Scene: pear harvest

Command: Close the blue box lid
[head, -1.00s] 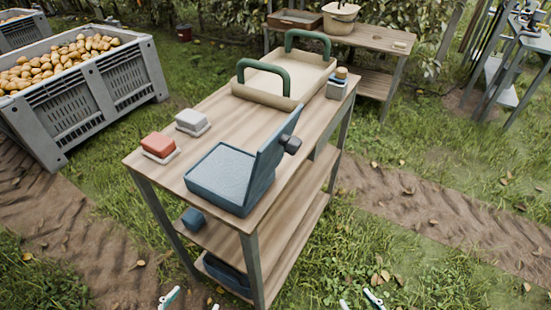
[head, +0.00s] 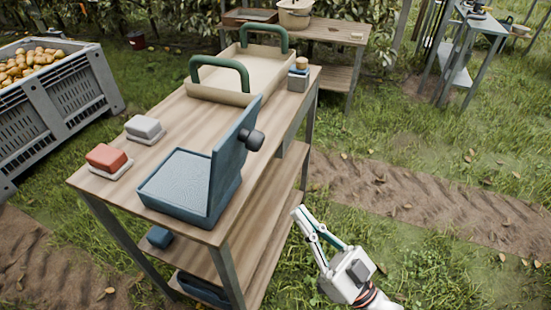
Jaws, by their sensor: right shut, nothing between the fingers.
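The blue box (head: 174,182) stands near the front corner of the wooden table. Its lid (head: 229,160) is open and stands roughly upright along the box's right side, with a dark round knob (head: 252,139) on its outer face. My right gripper (head: 299,212) is right of the table and of the lid, apart from both. Its white fingers are shut and empty, pointing up and left. My left gripper is not in view.
The wooden table (head: 173,117) also bears a red block (head: 106,157), a grey block (head: 144,128), a beige tray (head: 218,95) with green handles and a small grey holder (head: 299,80). A pear crate (head: 60,113) is at left. Grass lies open at right.

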